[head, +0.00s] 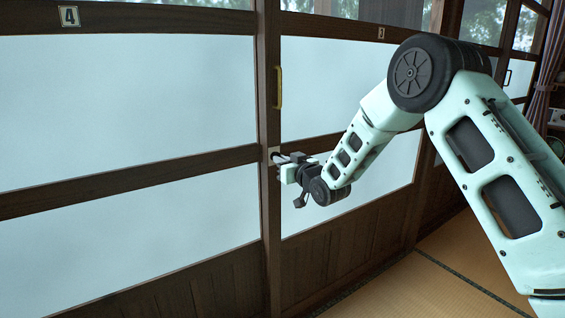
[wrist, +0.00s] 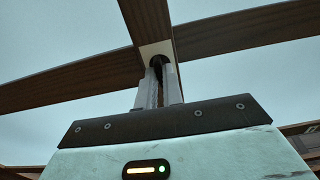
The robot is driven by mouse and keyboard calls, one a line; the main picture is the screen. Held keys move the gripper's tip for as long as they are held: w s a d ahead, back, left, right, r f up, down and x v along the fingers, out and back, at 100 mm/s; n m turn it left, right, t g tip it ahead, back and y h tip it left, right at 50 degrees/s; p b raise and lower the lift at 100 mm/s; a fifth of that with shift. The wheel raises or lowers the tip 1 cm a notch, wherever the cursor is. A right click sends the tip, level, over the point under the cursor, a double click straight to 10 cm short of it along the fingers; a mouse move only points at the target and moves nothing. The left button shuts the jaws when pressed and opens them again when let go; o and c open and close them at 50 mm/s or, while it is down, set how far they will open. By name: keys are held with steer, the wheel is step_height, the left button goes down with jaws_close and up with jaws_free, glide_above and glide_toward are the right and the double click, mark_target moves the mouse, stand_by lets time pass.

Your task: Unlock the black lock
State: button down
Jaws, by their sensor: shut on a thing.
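The black lock (wrist: 158,61) is a small dark piece on a pale plate (wrist: 156,48) on the door's wooden upright, in the upper middle of the wrist view. My gripper (wrist: 159,78) has its two fingers close together on the lock, one on each side, and is shut on it. The fingers hide much of the lock. In the head view my gripper (head: 279,158) reaches the upright from the right, and the pale plate (head: 273,151) shows just beyond its tips. The lock itself is mostly covered there.
Sliding doors with dark wooden frames and frosted panes (head: 120,95) fill the left and middle. A brass-coloured handle (head: 278,88) is on the upright above my gripper. Tatami floor (head: 425,285) is clear at lower right.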

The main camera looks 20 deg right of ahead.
steer(key=shift+f, duration=0.1)
steer(key=c, duration=1.5)
jaws_free()
steer(key=shift+c, duration=0.2)
steer(key=v, duration=1.7)
steer(key=shift+s+p, duration=0.2)
steer(key=shift+p, duration=0.2)
